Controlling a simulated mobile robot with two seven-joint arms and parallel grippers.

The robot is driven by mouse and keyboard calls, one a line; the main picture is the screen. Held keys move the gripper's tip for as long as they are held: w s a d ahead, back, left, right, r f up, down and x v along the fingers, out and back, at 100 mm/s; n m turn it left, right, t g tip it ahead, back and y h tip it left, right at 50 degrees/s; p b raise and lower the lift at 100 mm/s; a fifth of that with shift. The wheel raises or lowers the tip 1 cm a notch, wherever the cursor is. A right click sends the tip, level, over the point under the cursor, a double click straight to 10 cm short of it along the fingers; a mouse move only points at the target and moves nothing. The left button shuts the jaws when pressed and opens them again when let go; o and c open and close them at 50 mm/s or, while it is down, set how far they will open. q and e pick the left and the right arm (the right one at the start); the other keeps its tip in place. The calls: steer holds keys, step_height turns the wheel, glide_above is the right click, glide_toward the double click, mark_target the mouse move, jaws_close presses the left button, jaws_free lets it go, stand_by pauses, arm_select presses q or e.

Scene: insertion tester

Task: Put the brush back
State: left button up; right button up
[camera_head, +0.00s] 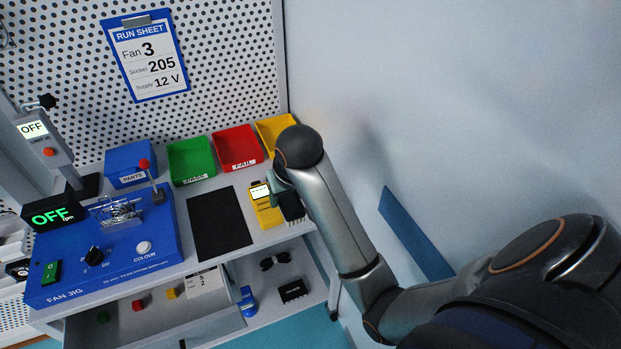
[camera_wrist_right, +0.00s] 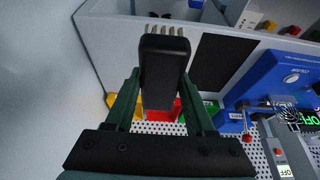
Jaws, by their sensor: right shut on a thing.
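The brush has a black body (camera_wrist_right: 163,75) with pale bristles at its far end in the right wrist view. My right gripper (camera_wrist_right: 162,85) is shut on it, one green finger on each side. In the head view the dark brush (camera_head: 292,207) shows at the right end of the bench top, just right of the yellow meter (camera_head: 265,207). My right gripper (camera_head: 278,184) is partly hidden there by its own wrist. I cannot tell whether the brush touches the bench or the meter. My left gripper is not in view.
A black mat (camera_head: 220,223) lies left of the meter. Green (camera_head: 191,160), red (camera_head: 237,147) and yellow (camera_head: 268,128) bins stand behind. The blue fan jig (camera_head: 110,245) is at left. The lower shelf holds dark glasses (camera_head: 275,261) and a black labelled item (camera_head: 293,291).

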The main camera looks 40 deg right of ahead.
steer(key=w+d+f, duration=0.2)
steer(key=w+f, duration=0.1)
steer(key=w+d+f, duration=0.2)
steer(key=w+d, duration=0.1)
steer(key=w+d+f, duration=0.3)
steer(key=shift+w+d+f, duration=0.15)
steer(key=shift+w+f, duration=0.15)
steer(key=shift+w+d+f, duration=0.3)
steer(key=shift+w+f, duration=0.1)
steer(key=shift+f, duration=1.75)
steer(key=shift+f, duration=0.1)
steer(key=o, duration=1.3)
